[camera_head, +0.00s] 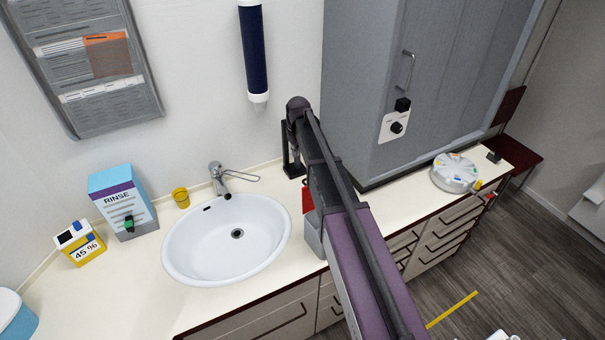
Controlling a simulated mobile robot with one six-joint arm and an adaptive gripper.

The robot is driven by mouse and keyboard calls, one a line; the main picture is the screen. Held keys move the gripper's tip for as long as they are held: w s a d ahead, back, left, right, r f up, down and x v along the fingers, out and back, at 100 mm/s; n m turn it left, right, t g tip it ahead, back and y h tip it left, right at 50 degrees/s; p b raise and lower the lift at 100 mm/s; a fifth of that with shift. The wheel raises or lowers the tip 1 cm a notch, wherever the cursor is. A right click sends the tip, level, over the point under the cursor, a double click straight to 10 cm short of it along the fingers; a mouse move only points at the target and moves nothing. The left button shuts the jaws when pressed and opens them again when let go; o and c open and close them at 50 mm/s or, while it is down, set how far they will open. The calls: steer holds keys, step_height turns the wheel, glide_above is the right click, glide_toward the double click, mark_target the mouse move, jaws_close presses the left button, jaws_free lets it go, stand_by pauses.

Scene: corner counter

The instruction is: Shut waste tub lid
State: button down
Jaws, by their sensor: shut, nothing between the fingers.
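A small grey tub (313,236) stands at the counter's front edge, right of the sink. A red panel (307,199), perhaps its lid, shows just above and behind it. My arm covers much of both, so I cannot tell how far the lid stands open. My arm reaches up from the bottom of the view, past the tub, to a dark rounded joint near the wall.
The white sink (190,250) and its tap (218,178) are left of my arm. A large grey cabinet (358,90) stands close on the right. A round white container (455,172) is farther right. A RINSE box (122,203) and yellow box (80,244) stand left.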

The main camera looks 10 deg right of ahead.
steer(key=shift+s+d, duration=0.1)
step_height(320, 180, down, 10)
steer(key=w+b, duration=0.1)
steer(key=b, duration=0.9)
steer(key=shift+s+d+r+p, duration=0.15)
steer(key=shift+s+d, duration=0.05)
steer(key=shift+s, duration=0.35)
steer(key=shift+s+d+r+p, duration=0.2)
steer(key=shift+s, duration=0.4)
steer(key=shift+s+d+r+p, duration=0.15)
steer(key=shift+s+d, duration=0.05)
steer(key=shift+s, duration=0.35)
steer(key=shift+s+d+r, duration=0.1)
steer(key=shift+s+d, duration=0.05)
steer(key=shift+d, duration=0.1)
